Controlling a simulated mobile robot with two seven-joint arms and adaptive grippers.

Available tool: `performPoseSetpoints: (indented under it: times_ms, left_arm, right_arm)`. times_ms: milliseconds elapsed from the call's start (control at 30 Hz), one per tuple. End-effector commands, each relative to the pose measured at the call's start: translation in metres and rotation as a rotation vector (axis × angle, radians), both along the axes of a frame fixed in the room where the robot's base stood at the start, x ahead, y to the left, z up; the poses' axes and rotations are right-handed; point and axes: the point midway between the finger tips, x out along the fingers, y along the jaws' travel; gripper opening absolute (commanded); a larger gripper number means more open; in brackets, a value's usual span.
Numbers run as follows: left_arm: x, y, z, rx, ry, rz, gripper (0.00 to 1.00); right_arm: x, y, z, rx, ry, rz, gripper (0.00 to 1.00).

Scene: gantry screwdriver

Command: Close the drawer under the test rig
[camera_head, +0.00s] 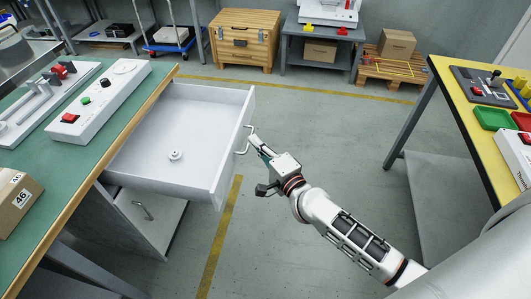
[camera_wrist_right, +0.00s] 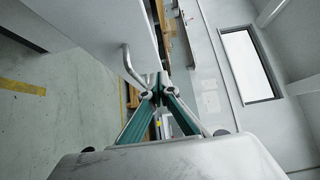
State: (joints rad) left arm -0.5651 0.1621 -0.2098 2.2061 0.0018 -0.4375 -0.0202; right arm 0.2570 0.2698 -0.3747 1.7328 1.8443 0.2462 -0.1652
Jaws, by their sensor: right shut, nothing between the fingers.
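The white drawer (camera_head: 198,100) stands pulled well out from under the green-topped bench (camera_head: 95,150). A small white round part (camera_head: 175,155) lies on its floor. A bar handle (camera_head: 246,140) sits on its outer front. In the right wrist view the drawer front (camera_wrist_right: 110,22) and the handle (camera_wrist_right: 131,66) show close up. My right gripper (camera_head: 256,144) is just outside the drawer front, by the handle. Its fingertips (camera_wrist_right: 158,88) are together with nothing between them; whether they touch the handle I cannot tell. My left gripper is not in view.
A switch box (camera_head: 100,105) and a grey fixture (camera_head: 45,95) stand on the bench, with a cardboard box (camera_head: 15,200) nearer. A yellow table (camera_head: 450,95) stands right; the floor between is clear.

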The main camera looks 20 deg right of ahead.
Motion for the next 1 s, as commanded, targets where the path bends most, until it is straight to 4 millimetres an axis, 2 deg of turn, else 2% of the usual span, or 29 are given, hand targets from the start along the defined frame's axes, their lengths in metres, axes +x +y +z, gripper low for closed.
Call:
performPoseSetpoints:
  times_ms: [33, 233, 767, 1000]
  left_arm:
    - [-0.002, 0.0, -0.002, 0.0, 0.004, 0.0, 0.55]
    - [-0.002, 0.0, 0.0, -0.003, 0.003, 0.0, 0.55]
    - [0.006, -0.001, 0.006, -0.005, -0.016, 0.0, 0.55]
    - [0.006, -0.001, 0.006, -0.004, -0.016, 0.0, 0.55]
  right_arm:
    - [0.003, 0.01, -0.002, 0.006, 0.002, 0.002, 0.0]
    - [0.015, 0.027, -0.002, 0.004, 0.003, 0.001, 0.0]
    - [0.018, 0.033, -0.001, 0.001, 0.001, 0.001, 0.0]
    - [0.031, 0.051, 0.001, 0.001, -0.001, 0.003, 0.0]
